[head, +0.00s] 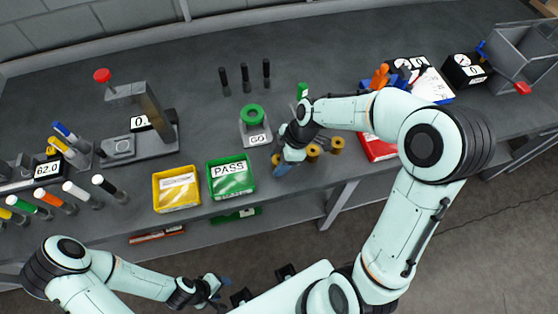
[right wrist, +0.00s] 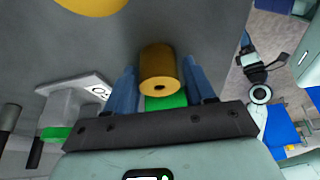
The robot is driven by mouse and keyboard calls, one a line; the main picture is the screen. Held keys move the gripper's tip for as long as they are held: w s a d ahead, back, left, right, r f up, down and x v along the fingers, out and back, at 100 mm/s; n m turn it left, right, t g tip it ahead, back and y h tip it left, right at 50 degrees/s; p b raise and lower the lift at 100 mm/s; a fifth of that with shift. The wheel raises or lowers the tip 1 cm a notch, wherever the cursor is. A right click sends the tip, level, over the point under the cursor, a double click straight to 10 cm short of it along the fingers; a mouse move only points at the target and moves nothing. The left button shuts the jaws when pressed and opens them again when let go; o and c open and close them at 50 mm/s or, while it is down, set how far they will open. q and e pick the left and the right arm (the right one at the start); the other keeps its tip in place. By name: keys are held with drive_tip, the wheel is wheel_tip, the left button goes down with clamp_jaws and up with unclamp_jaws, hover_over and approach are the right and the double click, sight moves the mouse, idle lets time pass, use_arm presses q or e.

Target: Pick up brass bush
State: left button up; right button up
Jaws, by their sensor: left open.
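Several brass bushes stand near the front of the bench in the head view, among them one (head: 313,150) to the right of my right gripper and one (head: 337,143) further right. My right gripper (head: 284,168) is low over the bench there, and its arm hides part of the group. My left gripper (head: 218,285) is open and empty, in front of the bench.
The GO gauge (head: 256,138) with a green top stands left of my right gripper. A green PASS bin (head: 231,195) and a yellow bin (head: 176,207) are further left. A red bin (head: 380,150) is partly behind my right arm. Black pins (head: 245,77) stand behind.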

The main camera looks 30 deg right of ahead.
drive_tip(key=c, duration=0.8)
drive_tip(key=shift+r, duration=0.1)
use_arm(q)
drive_tip(key=shift+w+r+p, duration=0.8)
drive_tip(key=shift+w+r, duration=0.1)
drive_tip(key=shift+r, duration=0.2)
use_arm(e)
wheel_tip(320, 180, up, 20)
drive_tip(key=shift+f, duration=0.1)
